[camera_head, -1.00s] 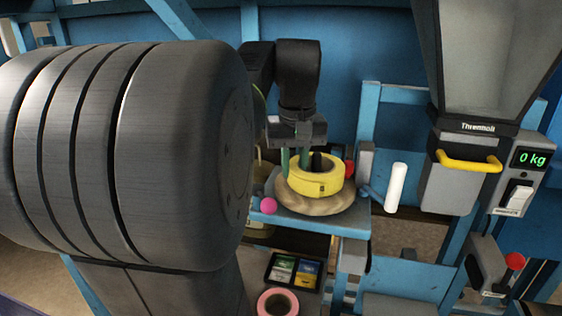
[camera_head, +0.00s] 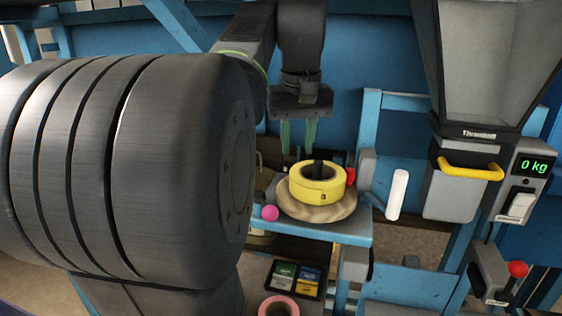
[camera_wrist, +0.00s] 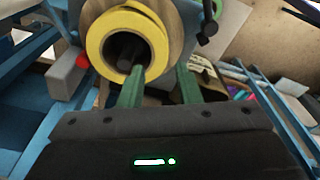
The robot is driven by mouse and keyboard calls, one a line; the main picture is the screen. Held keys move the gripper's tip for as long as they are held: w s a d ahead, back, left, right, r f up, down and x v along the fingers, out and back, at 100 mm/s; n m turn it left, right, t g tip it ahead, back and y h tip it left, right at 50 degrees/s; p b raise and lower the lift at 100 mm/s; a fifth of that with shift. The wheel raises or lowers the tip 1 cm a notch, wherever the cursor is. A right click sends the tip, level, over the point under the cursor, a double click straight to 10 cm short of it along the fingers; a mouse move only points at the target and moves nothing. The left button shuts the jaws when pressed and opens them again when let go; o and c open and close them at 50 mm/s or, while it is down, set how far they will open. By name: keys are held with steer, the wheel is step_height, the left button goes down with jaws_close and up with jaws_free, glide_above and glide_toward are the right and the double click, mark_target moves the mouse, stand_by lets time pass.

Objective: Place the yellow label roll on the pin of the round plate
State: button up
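The yellow label roll (camera_head: 318,186) lies flat on the round wooden plate (camera_head: 290,207), with the dark pin (camera_head: 318,167) standing up through its hole. In the wrist view the yellow roll (camera_wrist: 99,38) surrounds the dark pin (camera_wrist: 124,57), and part of the plate (camera_wrist: 172,18) shows behind it. My gripper (camera_head: 299,150) is above and behind the roll in the head view, its two green fingers apart with nothing between them. In the wrist view the gripper (camera_wrist: 160,75) also shows open fingers, the left one overlapping the roll's edge in the picture.
The plate rests on a blue stand (camera_head: 345,232). A pink ball (camera_head: 270,213) and a red knob (camera_head: 350,175) are close to it. A white handle (camera_head: 397,195) stands to the right. A tray of packets (camera_head: 294,278) and a pink roll (camera_head: 278,307) are below.

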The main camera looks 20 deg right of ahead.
steer(key=r, duration=0.4)
steer(key=shift+s+r, duration=0.3)
steer(key=shift+r, duration=0.1)
